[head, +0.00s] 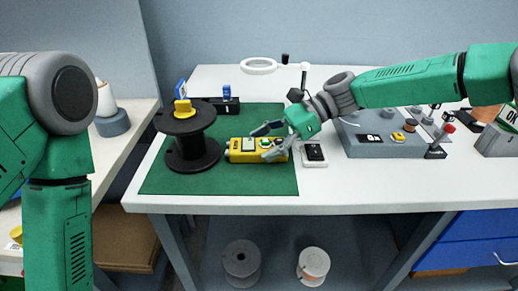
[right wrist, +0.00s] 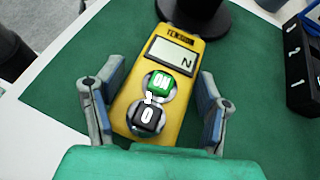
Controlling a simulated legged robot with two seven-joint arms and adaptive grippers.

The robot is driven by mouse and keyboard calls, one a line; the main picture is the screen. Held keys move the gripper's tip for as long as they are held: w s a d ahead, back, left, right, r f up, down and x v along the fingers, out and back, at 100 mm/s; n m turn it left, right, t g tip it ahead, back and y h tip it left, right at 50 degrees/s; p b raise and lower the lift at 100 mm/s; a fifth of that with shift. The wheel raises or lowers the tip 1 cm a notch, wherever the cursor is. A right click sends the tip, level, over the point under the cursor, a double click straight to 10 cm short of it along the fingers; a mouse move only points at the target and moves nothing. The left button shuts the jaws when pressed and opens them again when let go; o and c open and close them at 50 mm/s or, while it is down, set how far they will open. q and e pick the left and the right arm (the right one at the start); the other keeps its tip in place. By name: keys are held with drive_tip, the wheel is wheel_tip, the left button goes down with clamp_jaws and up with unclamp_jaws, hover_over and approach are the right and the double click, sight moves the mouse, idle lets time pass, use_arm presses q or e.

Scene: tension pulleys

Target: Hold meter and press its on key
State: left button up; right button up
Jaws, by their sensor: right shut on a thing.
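The yellow meter (head: 238,156) lies flat on the green mat, its display end toward the left. My right gripper (head: 262,143) comes in from the right and is shut on the meter. In the right wrist view the fingers stand along both sides of the meter (right wrist: 140,70), around its key end. The green ON key (right wrist: 158,82) shows between the display (right wrist: 172,55) and the black O key (right wrist: 147,117). My left arm hangs at the left of the head view; its gripper is out of view.
A black spool (head: 191,150) with a yellow piece on top stands left of the meter on the green mat (head: 240,184). A white device (head: 314,154) lies just right of the meter. A grey panel (head: 385,147) stands further right. The mat's front strip is clear.

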use_arm(q)
clamp_jaws()
idle(1.1)
